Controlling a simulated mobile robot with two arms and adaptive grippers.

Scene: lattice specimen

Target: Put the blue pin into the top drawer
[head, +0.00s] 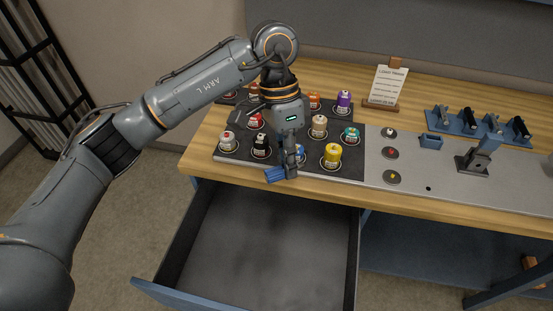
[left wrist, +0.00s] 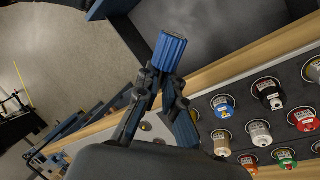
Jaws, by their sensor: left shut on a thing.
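My left gripper (head: 289,168) is shut on the blue pin (head: 275,174), a short ribbed blue piece. In the left wrist view the pin (left wrist: 168,50) sticks out beyond the fingertips (left wrist: 160,80). In the head view the gripper and pin are at the front edge of the bench, above the back of the open drawer (head: 258,245). The drawer is pulled out toward me and looks empty inside. It also shows in the left wrist view (left wrist: 210,28). My right gripper is not in view.
A dark tray (head: 345,173) with several coloured canisters stands right behind the gripper, including a blue-topped one (left wrist: 222,105). A grey plate with a clamp stand (head: 475,160), a blue rack (head: 440,118) and a list card (head: 387,83) are farther right.

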